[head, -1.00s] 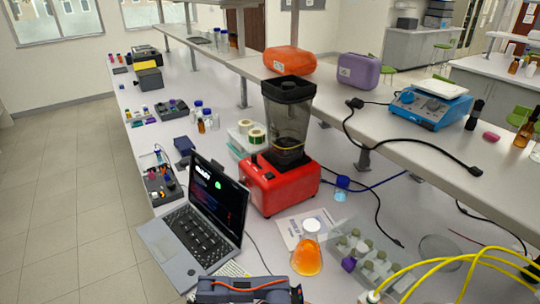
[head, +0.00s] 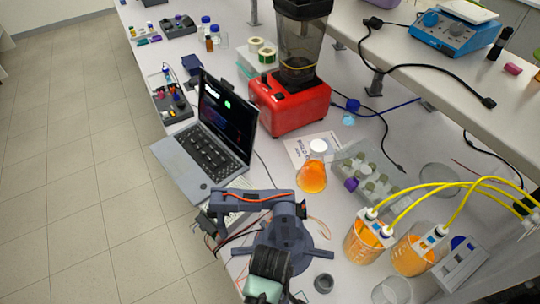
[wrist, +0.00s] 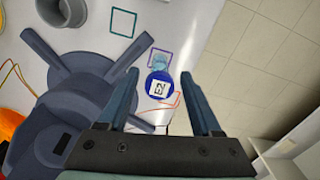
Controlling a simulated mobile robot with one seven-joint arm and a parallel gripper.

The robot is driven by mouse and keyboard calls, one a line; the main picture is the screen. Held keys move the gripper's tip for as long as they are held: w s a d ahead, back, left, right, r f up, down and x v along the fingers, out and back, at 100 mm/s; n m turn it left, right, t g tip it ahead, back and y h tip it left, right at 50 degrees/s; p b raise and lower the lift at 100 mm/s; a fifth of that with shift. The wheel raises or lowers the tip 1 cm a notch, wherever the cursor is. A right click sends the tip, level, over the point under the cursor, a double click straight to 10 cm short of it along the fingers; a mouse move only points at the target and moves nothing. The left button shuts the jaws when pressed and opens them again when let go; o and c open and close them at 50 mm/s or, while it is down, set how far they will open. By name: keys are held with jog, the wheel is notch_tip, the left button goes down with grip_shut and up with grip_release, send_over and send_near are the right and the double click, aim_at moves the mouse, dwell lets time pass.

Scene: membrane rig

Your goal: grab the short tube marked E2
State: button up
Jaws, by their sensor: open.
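A short tube with a round blue cap (wrist: 160,87) stands on the white bench in the wrist view, near the bench edge. A white label with dark marks sits on the cap; it is small and turned, perhaps E2. Part of a clear body shows just above the cap. My gripper (wrist: 160,80) is open. Its two dark teal fingers lie on either side of the cap in the picture, with a gap on each side, and nothing is held. Height above the tube is hard to tell. I cannot make out the tube in the head view.
A small dark arm on a legged base (head: 310,252) stands close by; its legs (wrist: 95,55) reach near my left finger. A grey cup (head: 323,283), orange beakers (head: 364,243), a flask (head: 312,178) and a laptop (head: 205,150) surround it. Floor lies beyond the bench edge.

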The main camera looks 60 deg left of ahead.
jog(key=shift+f, duration=1.15)
grip_shut()
